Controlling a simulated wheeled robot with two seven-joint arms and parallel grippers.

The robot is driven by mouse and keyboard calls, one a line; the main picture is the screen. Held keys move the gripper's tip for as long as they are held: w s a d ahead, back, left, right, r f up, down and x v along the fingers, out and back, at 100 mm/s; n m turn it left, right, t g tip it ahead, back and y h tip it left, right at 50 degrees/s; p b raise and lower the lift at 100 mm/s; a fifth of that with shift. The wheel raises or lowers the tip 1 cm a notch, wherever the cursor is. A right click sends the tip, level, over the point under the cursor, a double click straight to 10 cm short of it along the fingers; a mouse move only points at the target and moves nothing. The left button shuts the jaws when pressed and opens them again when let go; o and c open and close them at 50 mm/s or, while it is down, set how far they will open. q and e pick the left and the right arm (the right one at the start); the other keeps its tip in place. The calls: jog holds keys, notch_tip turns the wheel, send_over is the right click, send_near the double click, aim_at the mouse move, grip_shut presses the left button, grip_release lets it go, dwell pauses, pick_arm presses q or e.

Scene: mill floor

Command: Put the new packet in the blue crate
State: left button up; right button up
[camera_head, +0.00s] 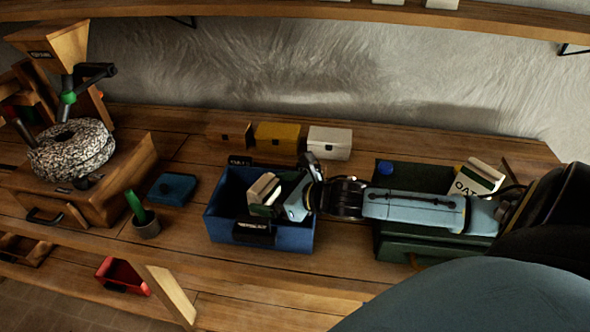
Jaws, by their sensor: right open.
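The blue crate (222,229) stands in the middle of the bench, open at the top. A pale packet (263,187) with some green on it is tilted inside it; its label is not readable. My right gripper (297,188) is open over the right part of the blue crate, just right of this packet. Whether a finger touches the packet I cannot tell. Another white packet (478,177) lettered OAT leans in the dark green crate (440,247) on the right, partly behind my right arm. Which packet is the new one I cannot tell. My left gripper is not in view.
A yellow box (277,136) and a white box (330,142) stand behind the blue crate. A stone mill (72,150), a small pot (146,225) and a blue-green box (172,189) are on the left. A red bin (124,274) is lower down.

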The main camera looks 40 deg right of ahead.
jog(key=v, duration=0.7)
jog(key=shift+s+p, duration=0.2)
jog(key=shift+p, duration=0.15)
dwell(0.4)
